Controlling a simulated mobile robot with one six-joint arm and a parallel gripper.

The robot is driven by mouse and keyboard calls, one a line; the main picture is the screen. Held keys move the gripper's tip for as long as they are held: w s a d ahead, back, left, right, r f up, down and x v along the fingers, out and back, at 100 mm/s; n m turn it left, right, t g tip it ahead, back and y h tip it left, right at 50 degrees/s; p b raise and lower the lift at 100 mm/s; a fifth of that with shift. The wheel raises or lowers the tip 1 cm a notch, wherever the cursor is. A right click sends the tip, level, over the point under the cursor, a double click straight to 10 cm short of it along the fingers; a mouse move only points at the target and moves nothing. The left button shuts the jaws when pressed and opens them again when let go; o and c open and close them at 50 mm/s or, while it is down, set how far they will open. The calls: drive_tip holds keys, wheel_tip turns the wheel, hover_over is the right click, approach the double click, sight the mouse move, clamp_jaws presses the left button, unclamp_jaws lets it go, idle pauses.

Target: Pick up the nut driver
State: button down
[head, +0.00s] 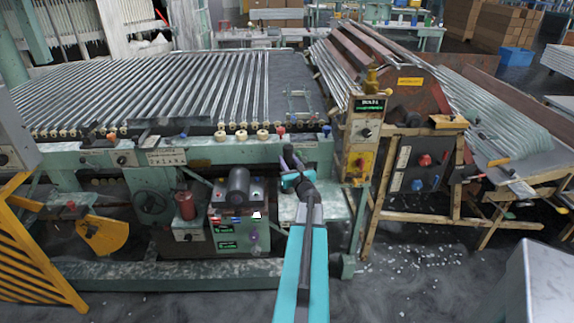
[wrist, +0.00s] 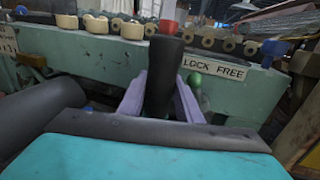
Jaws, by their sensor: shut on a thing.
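My gripper (wrist: 160,98) has two pale lavender fingers closed on either side of a black, thick cylinder, which I take to be the nut driver (wrist: 163,70). It stands roughly upright between the fingers in the wrist view, and its lower end is hidden behind my wrist. In the head view my gripper (head: 290,160) is at the end of my teal arm, in front of the green machine rail, above a pale shelf. The nut driver is too small there to make out clearly.
The green machine rail (wrist: 60,60) with cream rollers and a "LOCK FREE" label (wrist: 215,68) is just beyond my gripper. A green ball-shaped knob (wrist: 195,79) is close to the right finger. The pale shelf (head: 335,205) lies below; a green control box (head: 237,225) stands left.

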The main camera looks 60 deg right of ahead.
sight(288, 146)
drive_tip(key=shift+r, duration=4.7)
wheel_tip(288, 146, up, 9)
drive_tip(key=p, duration=0.5)
